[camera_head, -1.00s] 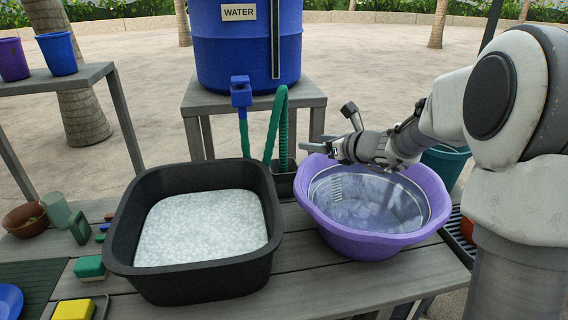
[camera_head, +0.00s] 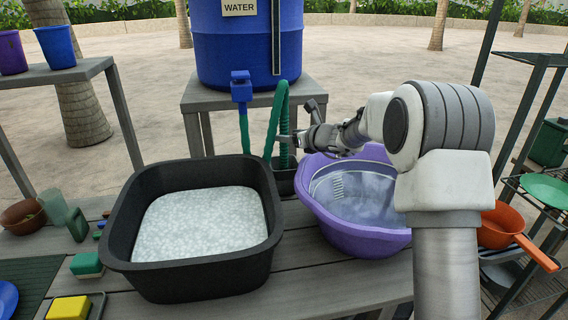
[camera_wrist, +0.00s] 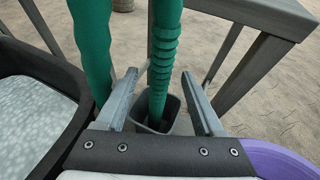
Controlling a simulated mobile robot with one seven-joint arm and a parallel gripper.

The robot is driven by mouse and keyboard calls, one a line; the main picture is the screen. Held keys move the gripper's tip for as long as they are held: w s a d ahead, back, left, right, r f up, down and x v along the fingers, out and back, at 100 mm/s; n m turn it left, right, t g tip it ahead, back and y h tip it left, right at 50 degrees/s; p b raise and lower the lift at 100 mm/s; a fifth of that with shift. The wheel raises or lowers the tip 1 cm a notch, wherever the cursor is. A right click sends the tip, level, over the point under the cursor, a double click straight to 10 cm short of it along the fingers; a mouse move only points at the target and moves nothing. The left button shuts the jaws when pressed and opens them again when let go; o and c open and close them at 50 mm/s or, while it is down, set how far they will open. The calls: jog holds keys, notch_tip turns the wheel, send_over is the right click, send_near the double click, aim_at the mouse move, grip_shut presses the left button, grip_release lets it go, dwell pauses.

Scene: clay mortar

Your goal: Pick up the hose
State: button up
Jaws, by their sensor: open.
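The green hose (camera_head: 282,108) runs from the blue water tank's tap, arches up, and comes down with its ribbed end in a small dark holder (camera_head: 285,183) behind the basins. In the wrist view, the ribbed part of the hose (camera_wrist: 164,50) stands upright, with its lower end inside the dark holder (camera_wrist: 158,112). My gripper (camera_head: 283,139) is beside the ribbed part in the head view. In the wrist view, my gripper (camera_wrist: 160,85) is open, with one finger on each side of the ribbed hose. I cannot tell whether either finger touches it.
A black basin (camera_head: 130,225) of foamy water is at left, and a purple tub (camera_head: 350,232) of water is at right. The blue water tank (camera_head: 248,50) stands on a grey stand (camera_head: 305,92) behind. An orange pan (camera_head: 500,228) is on a rack at right.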

aim_at(287, 134)
jog(key=shift+x, duration=1.75)
grip_shut()
